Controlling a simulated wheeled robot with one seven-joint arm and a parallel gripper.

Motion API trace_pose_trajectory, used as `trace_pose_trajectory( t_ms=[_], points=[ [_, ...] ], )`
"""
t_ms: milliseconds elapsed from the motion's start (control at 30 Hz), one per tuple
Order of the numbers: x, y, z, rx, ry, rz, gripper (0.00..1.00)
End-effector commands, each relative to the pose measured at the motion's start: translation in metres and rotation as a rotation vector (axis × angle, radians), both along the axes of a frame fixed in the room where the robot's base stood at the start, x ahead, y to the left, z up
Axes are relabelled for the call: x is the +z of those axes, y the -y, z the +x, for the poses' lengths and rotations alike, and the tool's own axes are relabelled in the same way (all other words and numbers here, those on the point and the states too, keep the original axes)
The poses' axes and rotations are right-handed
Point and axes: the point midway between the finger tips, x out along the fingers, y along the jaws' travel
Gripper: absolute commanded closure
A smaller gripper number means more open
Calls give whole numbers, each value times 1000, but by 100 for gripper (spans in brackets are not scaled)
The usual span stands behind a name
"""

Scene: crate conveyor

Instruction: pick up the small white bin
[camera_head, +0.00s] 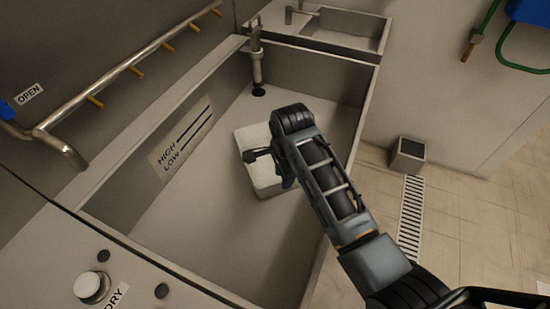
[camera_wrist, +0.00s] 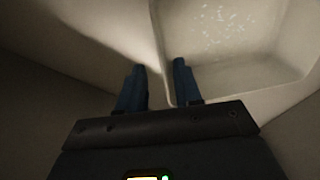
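The small white bin (camera_head: 264,184) sits inside the deep grey trough, partly hidden by my wrist in the head view. In the wrist view the bin (camera_wrist: 245,78) fills the upper right, with small light flecks on its floor. My gripper (camera_wrist: 159,78) is open, its two dark blue fingers apart. The bin's left wall passes between the fingers, with the right finger on the inner side and the left finger outside. A gap shows between the left finger and the wall. I cannot tell whether the right finger touches it. In the head view the fingers are mostly hidden.
The trough (camera_head: 190,225) has raised walls around the bin, with a HIGH/LOW label (camera_head: 182,138) on the left wall. A standing pipe (camera_head: 255,65) and drain are at its far end. A pipe rail (camera_head: 130,65) runs along the left. Free floor lies right of the trough.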

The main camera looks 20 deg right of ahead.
Motion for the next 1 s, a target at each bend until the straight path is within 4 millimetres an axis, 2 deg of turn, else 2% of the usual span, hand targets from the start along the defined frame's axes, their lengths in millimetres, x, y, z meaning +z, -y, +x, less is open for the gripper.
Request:
trace_pose_trajectory(
  t_ms=[367, 700, 1000],
  points=[
    [-31, 0, 4, -10, -12, 2, 66],
    [-73, 1, 9, -10, -10, 1, 66],
    [-77, 1, 10, -9, -8, 1, 66]
  ],
)
